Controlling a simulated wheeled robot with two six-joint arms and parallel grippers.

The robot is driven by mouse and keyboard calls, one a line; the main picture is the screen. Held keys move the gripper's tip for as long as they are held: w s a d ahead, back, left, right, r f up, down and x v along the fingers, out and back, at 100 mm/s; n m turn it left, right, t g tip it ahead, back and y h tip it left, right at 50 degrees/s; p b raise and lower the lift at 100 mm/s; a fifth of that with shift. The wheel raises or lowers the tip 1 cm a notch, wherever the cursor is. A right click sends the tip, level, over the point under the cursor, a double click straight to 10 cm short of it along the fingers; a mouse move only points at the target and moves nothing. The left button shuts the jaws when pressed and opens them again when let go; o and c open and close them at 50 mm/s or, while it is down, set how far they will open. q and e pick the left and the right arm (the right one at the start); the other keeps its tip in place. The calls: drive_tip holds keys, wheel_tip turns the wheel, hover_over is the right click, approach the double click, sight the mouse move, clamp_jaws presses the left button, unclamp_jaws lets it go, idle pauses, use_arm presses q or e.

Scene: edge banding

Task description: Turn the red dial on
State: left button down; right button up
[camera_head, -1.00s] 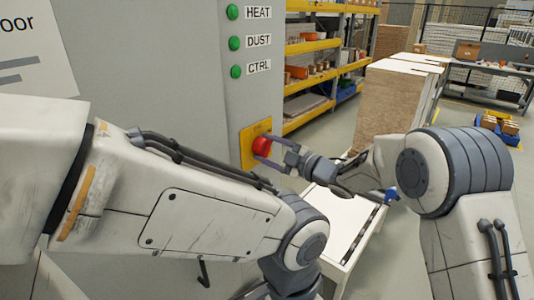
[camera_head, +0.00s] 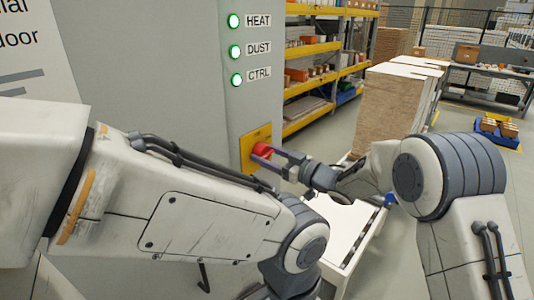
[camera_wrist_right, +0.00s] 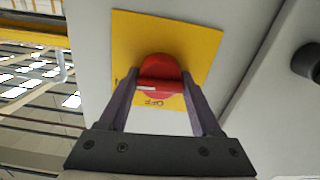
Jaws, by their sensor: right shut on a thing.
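The red dial (camera_head: 262,150) sits on a yellow plate (camera_head: 247,150) on the side of the grey cabinet. In the right wrist view the dial (camera_wrist_right: 158,72) is between the two fingers of my right gripper (camera_wrist_right: 160,85), in front of the yellow plate (camera_wrist_right: 205,40). A white mark shows on its grip bar. My right gripper (camera_head: 268,156) is shut on the dial. Three lamps marked HEAT (camera_head: 234,21), DUST (camera_head: 235,51) and CTRL (camera_head: 236,80) glow bright green-white. My left arm comes in from the left; its gripper is out of view.
The grey cabinet (camera_head: 170,60) fills the left side. A white-topped machine bed (camera_head: 345,225) lies below my right gripper. Yellow shelves (camera_head: 325,45), a stack of boards (camera_head: 395,105) and a workbench (camera_head: 485,80) stand farther back. Open floor lies at the right.

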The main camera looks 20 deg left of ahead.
drive_tip(key=shift+f+m, duration=0.1)
drive_tip(key=shift+m, duration=0.5)
drive_tip(key=o, duration=1.4)
drive_tip(key=shift+c, duration=0.2)
drive_tip(key=b+v, duration=0.4)
drive_tip(key=v, duration=0.6)
drive_tip(key=shift+d+b, duration=0.2)
drive_tip(key=shift+b, duration=0.1)
drive_tip(key=shift+s, duration=0.1)
